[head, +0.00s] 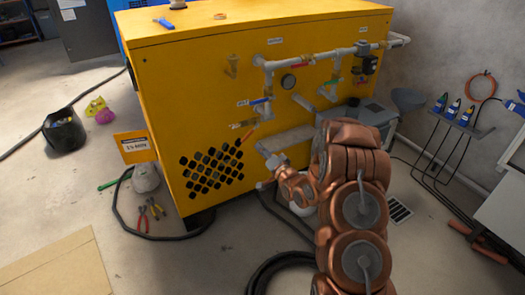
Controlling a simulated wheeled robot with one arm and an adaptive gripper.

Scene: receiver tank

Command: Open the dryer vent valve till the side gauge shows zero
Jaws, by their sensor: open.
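The yellow dryer cabinet (165,95) has grey piping (312,56) and several valves on its side. A round side gauge (288,81) sits amid the pipes; its needle is too small to read. Valve handles show in blue (261,101), red (275,68), green (334,81) and orange (247,134). Their labels are unreadable, so I cannot tell which is the dryer vent valve. My gripper (264,151) is open, below and slightly right of the orange handle, in front of the cabinet's lower side. It appears empty; its fingers are small in view.
A black bucket (64,131), pliers (155,210) and a cardboard sheet (58,270) lie on the left floor. Black hoses (270,268) coil below my arm. Open floor lies left of the cabinet.

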